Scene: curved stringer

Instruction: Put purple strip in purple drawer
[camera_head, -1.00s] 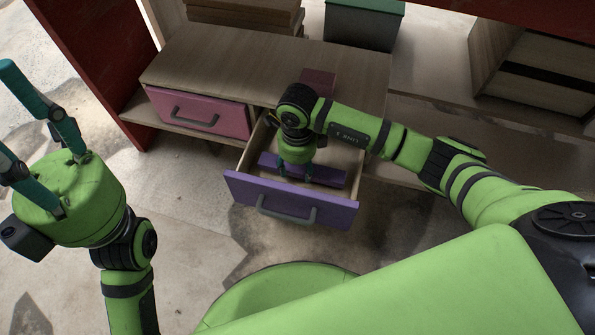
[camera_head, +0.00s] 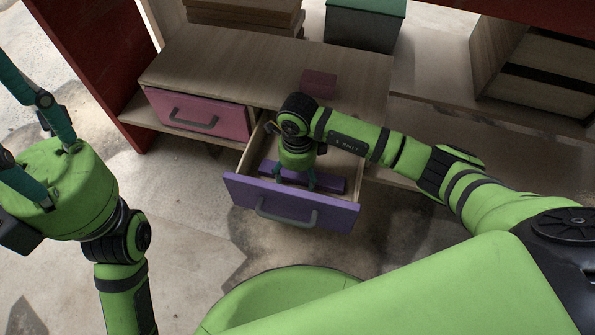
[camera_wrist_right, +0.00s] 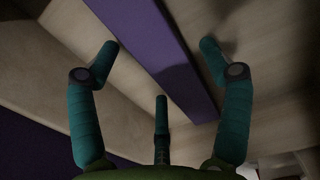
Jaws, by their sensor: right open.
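The purple drawer (camera_head: 290,204) is pulled out of the wooden cabinet, with its purple front and grey handle toward me. The purple strip (camera_head: 327,181) lies inside the drawer; my right gripper hides part of it. My right gripper (camera_head: 296,183) points down into the drawer above the strip. In the right wrist view the strip (camera_wrist_right: 160,50) runs diagonally past the open fingers (camera_wrist_right: 160,60), and none of them grips it. My left gripper (camera_head: 20,125) is raised at the left with its fingers spread, empty and away from the drawer.
A pink drawer (camera_head: 197,115) sits at the left of the cabinet (camera_head: 230,62). A dark pink block (camera_head: 319,83) lies on the cabinet top. A grey box with a green lid (camera_head: 365,25) and wooden boxes (camera_head: 245,14) stand behind. A red panel (camera_head: 85,70) bounds the left side.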

